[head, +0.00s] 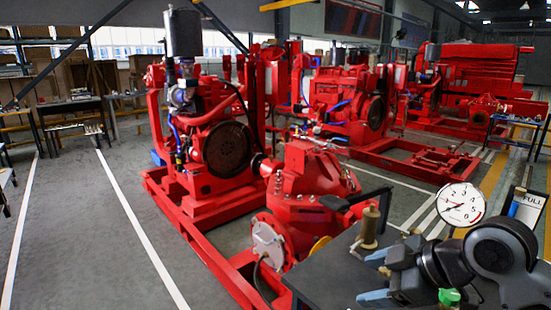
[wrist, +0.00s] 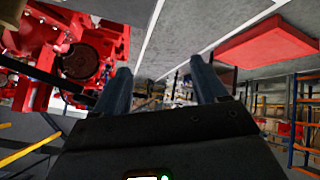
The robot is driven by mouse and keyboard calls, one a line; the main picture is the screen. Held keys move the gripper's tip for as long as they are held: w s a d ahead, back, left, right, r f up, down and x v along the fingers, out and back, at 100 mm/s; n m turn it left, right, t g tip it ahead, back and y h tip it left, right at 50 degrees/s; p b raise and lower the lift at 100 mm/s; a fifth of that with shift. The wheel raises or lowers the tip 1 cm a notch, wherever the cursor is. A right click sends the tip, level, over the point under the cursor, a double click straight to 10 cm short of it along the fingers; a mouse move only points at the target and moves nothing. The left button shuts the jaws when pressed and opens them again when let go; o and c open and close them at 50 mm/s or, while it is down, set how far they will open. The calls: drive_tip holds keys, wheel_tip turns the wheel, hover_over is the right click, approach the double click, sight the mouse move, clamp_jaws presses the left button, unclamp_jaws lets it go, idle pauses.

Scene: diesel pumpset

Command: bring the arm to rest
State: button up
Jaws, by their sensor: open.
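My gripper (head: 373,276) shows at the lower right of the head view, over the dark bench top (head: 335,270), with its fingers pointing left. In the wrist view my gripper (wrist: 163,82) has its two blue-grey fingers wide apart, with nothing between them. My dark arm (head: 495,250) is folded behind it at the right. A red pumpset (head: 215,150) stands left of the bench, with its red pump casing (head: 310,185) close by.
A brass cylinder (head: 369,228), a white dial gauge (head: 461,204), a green cap (head: 449,296) and a board marked FULL (head: 527,208) are close around my arm. More red pumpsets (head: 350,100) stand behind. The grey floor (head: 70,220) at left is clear.

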drive_tip(key=a+r+m+t+y, duration=0.3)
drive_tip(key=a+m+t, duration=0.2)
drive_tip(key=a, duration=0.5)
drive_tip(key=s+a+f+m+t+h, duration=0.2)
drive_tip(key=s+m+t, duration=0.1)
drive_tip(key=s+m, duration=0.25)
drive_tip(key=s+d+f+m+h, duration=0.3)
drive_tip(key=s+f, duration=0.1)
drive_tip(key=s, duration=0.6)
drive_tip(key=s+d+f+m+h, duration=0.3)
drive_tip(key=s+f, duration=0.1)
drive_tip(key=s, duration=0.6)
drive_tip(key=s+d+r+n, duration=0.1)
drive_tip(key=s+d+r, duration=0.1)
drive_tip(key=s, duration=0.5)
drive_tip(key=s+d+r+n, duration=0.2)
drive_tip(key=s+d, duration=0.3)
drive_tip(key=s, duration=0.3)
drive_tip(key=shift+s+d+h, duration=0.15)
drive_tip(key=shift+s+h, duration=0.1)
drive_tip(key=shift+h, duration=0.15)
